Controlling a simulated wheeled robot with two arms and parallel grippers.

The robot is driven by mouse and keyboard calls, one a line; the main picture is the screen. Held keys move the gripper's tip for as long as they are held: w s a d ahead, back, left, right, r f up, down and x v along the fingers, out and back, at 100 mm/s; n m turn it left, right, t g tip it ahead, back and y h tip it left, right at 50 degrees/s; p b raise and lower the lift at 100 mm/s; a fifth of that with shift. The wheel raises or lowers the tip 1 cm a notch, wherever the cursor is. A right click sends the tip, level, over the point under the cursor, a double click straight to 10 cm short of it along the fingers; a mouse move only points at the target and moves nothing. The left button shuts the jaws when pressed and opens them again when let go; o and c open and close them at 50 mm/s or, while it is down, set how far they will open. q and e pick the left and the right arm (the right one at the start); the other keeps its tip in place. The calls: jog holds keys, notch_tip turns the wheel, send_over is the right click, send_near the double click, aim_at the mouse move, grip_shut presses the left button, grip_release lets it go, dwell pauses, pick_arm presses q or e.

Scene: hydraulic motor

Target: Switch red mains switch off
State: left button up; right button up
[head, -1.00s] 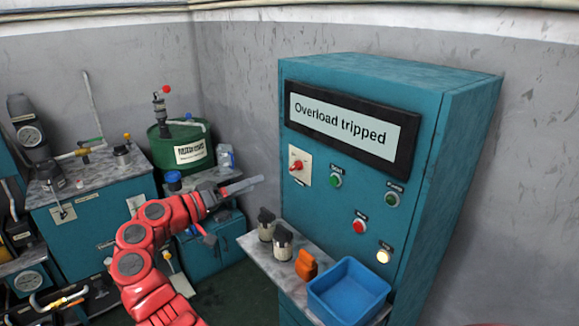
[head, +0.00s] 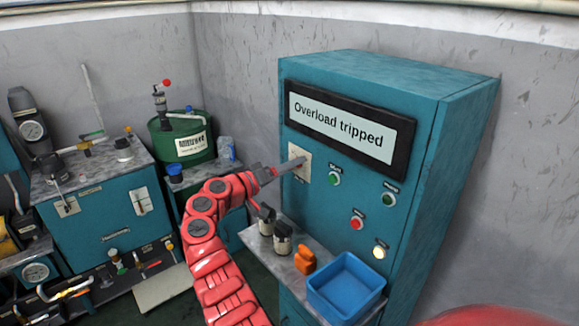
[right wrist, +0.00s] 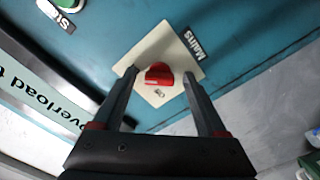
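The red mains switch (right wrist: 158,76) is a red knob on a cream plate labelled "Mains" in the right wrist view. In the head view its plate (head: 305,172) is on the upper left of the teal cabinet front, and my gripper covers the knob. My right gripper (head: 292,166) reaches in from the left, its tips at the plate. In the right wrist view my right gripper (right wrist: 160,72) is open, one finger on each side of the knob, with gaps showing. Contact cannot be told. My left gripper is not in view.
The teal cabinet (head: 330,235) has a display (head: 345,125) reading "Overload tripped". Green buttons (head: 334,179), a red button (head: 357,223) and a lit yellow one (head: 379,252) are right of the plate. A shelf below holds a blue bin (head: 345,290) and an orange object (head: 305,261).

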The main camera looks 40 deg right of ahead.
grip_shut()
jog(key=shift+n, duration=0.3)
jog(key=shift+n+p, duration=5.95)
jog(key=shift+n, duration=2.65)
jog(key=shift+o, duration=0.2)
grip_release()
